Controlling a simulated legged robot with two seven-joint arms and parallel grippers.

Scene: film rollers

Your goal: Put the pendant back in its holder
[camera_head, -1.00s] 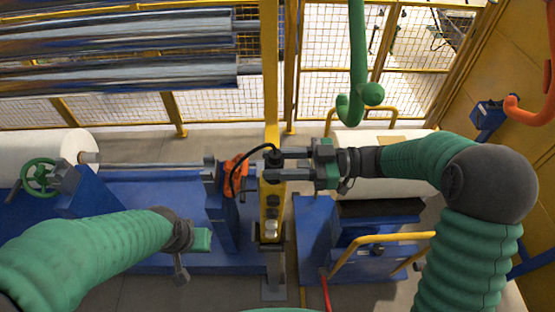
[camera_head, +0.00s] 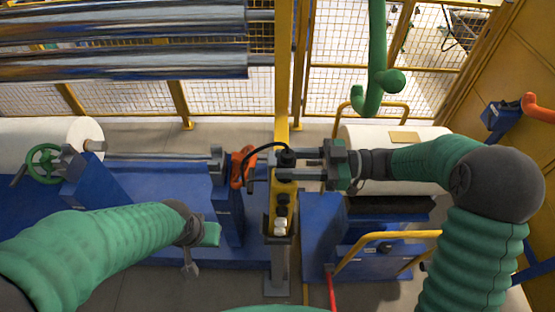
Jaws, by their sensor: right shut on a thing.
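The pendant (camera_head: 284,187) is a yellow control box with dark buttons and a black cable looping from its top. It hangs roughly upright in the middle of the head view. My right gripper (camera_head: 297,164) reaches in from the right and is shut on its upper part. The holder (camera_head: 278,250) is a grey bracket on a post below the pendant. The pendant's lower end overlaps the holder's top in this view; I cannot tell how deep it sits. My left gripper (camera_head: 190,264) is low at the left, away from the pendant, its jaws unclear.
An orange part (camera_head: 240,168) on the blue machine stands close left of the pendant. A yellow post (camera_head: 284,80) rises behind it. A blue frame with a yellow rail (camera_head: 385,236) is at right. A green hook (camera_head: 375,90) hangs above. White rollers lie on both sides.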

